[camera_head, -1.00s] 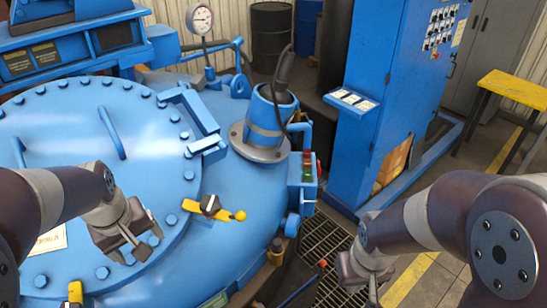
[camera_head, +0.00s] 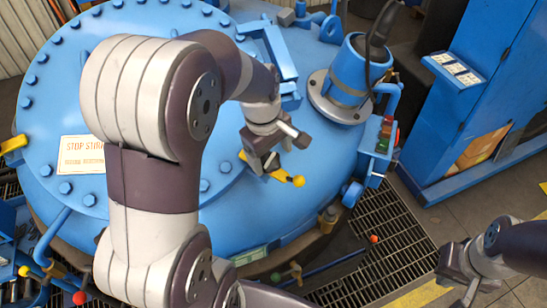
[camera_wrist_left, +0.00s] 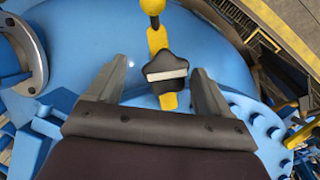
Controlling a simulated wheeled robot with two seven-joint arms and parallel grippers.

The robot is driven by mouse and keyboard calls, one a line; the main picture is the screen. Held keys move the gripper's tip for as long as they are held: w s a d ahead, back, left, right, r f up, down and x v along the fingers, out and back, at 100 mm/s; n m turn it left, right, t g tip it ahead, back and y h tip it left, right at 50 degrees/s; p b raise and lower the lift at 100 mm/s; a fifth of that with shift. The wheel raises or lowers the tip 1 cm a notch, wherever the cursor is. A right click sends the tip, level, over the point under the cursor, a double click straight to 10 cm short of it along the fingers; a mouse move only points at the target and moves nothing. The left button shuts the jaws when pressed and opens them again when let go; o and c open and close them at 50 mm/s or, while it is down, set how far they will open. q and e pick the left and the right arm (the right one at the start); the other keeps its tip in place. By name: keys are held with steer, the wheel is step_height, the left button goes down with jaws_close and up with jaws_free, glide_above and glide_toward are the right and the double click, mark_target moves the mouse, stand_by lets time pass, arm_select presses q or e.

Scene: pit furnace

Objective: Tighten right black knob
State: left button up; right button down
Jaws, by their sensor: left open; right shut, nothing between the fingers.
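The black knob (camera_wrist_left: 166,66), a star-shaped grip with a pale stripe, sits on a yellow clamp bar (camera_wrist_left: 157,38) at the lid's edge. In the left wrist view it shows between the two fingers of my open left gripper (camera_wrist_left: 160,76), slightly beyond them; I see no contact. In the head view my left gripper (camera_head: 264,164) is over the clamp and hides most of the knob, while the bar's yellow ball end (camera_head: 298,181) shows beside it. My right gripper (camera_head: 469,291) is shut and empty at the lower right, away from the furnace.
The blue bolted lid (camera_head: 60,105) fills the left. A blue pipe port with a cable (camera_head: 345,85) stands behind my left gripper. A control box with coloured buttons (camera_head: 385,135) is to the right. Floor grating (camera_head: 385,250) lies below; a blue cabinet (camera_head: 480,100) stands at right.

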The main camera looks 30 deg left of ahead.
arm_select(q)
steer(key=shift+w+f, duration=0.1)
steer(key=shift+f, duration=0.5)
steer(key=shift+s+a+f, duration=0.15)
steer(key=shift+s+f, duration=0.1)
steer(key=shift+s, duration=0.4)
steer(key=shift+w+f, duration=0.1)
steer(key=shift+w, duration=0.1)
steer(key=c, duration=0.4)
steer(key=shift+w, duration=0.15)
steer(key=c, duration=0.5)
steer(key=shift+c, duration=0.3)
arm_select(e)
steer(key=shift+s+a+r, duration=0.1)
steer(key=shift+s+r, duration=0.35)
